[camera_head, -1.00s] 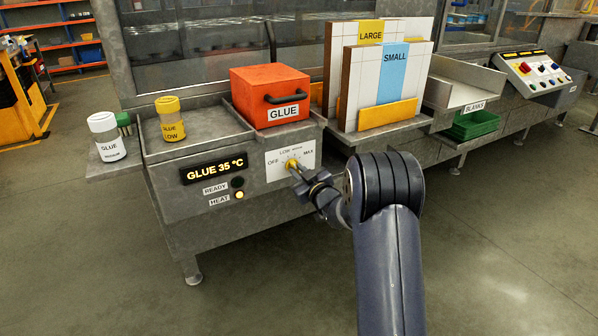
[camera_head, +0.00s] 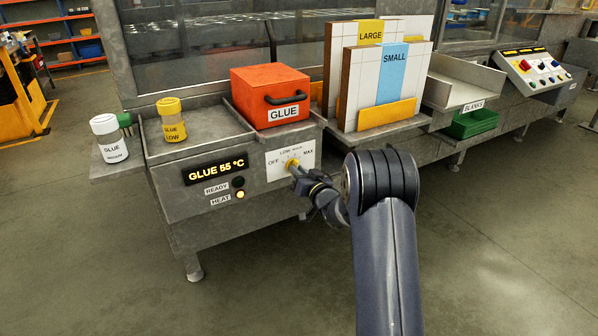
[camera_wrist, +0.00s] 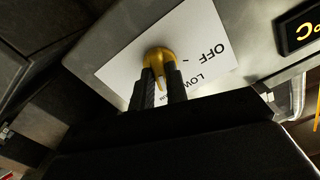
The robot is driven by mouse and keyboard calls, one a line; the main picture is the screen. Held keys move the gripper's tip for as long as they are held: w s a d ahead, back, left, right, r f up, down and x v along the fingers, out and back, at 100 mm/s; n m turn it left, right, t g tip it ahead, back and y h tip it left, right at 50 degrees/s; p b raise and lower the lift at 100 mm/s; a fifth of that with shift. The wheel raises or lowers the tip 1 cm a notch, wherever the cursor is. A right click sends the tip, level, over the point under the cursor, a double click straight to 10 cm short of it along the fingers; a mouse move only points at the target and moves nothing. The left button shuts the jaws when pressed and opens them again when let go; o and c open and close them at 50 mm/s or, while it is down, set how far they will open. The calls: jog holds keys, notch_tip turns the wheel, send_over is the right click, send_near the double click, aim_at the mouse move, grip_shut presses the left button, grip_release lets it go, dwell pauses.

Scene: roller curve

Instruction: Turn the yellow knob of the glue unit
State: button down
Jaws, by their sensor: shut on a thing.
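The yellow knob (camera_head: 290,164) sits on a white dial plate (camera_head: 304,158) on the front of the grey glue unit (camera_head: 185,208). The plate reads OFF, LOW and MAX. My gripper (camera_head: 298,172) is at the knob. In the wrist view, its two dark fingers (camera_wrist: 159,88) are shut on the yellow knob (camera_wrist: 159,58), with part of the knob showing above and between them. The HEAT lamp (camera_head: 240,194) glows and the READY lamp (camera_head: 238,182) is dark.
An orange GLUE box (camera_head: 270,96) stands on the unit. A yellow-lidded GLUE LOW jar (camera_head: 172,122) and a white GLUE jar (camera_head: 108,138) stand left. LARGE and SMALL panels (camera_head: 388,62) stand right. The floor in front is clear.

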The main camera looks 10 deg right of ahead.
dwell(0.4)
jog(key=c, duration=1.4)
grip_release()
jog(key=v, duration=1)
jog(key=shift+s+d, duration=0.15)
jog(key=shift+s, duration=0.25)
jog(key=x, duration=1.1)
jog(key=shift+s, duration=0.1)
